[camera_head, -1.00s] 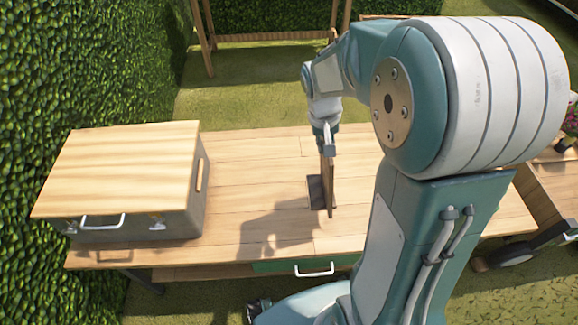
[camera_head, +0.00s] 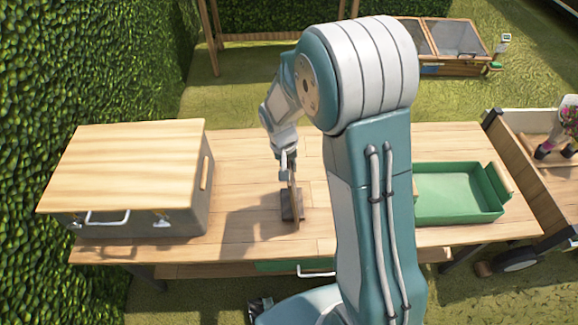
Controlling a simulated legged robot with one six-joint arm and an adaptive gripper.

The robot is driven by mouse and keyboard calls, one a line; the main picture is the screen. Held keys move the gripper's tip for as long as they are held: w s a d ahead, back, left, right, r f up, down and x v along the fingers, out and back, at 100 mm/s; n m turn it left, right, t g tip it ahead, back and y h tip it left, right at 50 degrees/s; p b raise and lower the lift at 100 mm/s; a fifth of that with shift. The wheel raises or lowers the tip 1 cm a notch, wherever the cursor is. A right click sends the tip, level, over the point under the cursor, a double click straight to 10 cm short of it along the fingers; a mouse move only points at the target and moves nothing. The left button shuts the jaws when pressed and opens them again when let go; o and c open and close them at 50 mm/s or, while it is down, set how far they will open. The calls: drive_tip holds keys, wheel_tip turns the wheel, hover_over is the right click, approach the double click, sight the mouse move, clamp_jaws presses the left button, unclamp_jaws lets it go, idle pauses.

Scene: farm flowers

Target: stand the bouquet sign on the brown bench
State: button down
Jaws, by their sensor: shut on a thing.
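The brown bench (camera_head: 232,178) is a long plank-topped table across the middle of the view. My gripper (camera_head: 288,172) points down over its middle and is shut on the bouquet sign (camera_head: 296,208). The sign is a thin brown board seen nearly edge-on, with a dark piece at its lower part. It is upright, and its face cannot be read from here. Its lower end is at or just above the bench top; I cannot tell whether it touches. My arm hides part of the bench to the right.
A grey box with a wooden lid (camera_head: 125,165) stands on the bench's left end. A green tray (camera_head: 450,190) sits on the right end. A wooden cart (camera_head: 520,150) with a potted bouquet (camera_head: 566,128) stands at the far right. A hedge (camera_head: 60,70) borders the left.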

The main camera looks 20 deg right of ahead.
drive_tip(key=shift+f, duration=0.2)
drive_tip(key=c, duration=0.7)
unclamp_jaws()
wheel_tip(320, 180, up, 12)
drive_tip(key=a, duration=0.1)
drive_tip(key=s+d+r+t, duration=0.1)
drive_tip(key=s+r+t, duration=0.1)
drive_tip(key=s+r, duration=0.2)
drive_tip(key=s+d+r+n+t+y, duration=0.1)
drive_tip(key=s+r, duration=0.3)
drive_tip(key=s, duration=0.6)
drive_tip(key=s+d+r+n+t, duration=0.1)
drive_tip(key=s+r+t, duration=0.1)
drive_tip(key=s+r, duration=0.3)
drive_tip(key=shift+s+t, duration=0.4)
drive_tip(key=shift+s, duration=0.5)
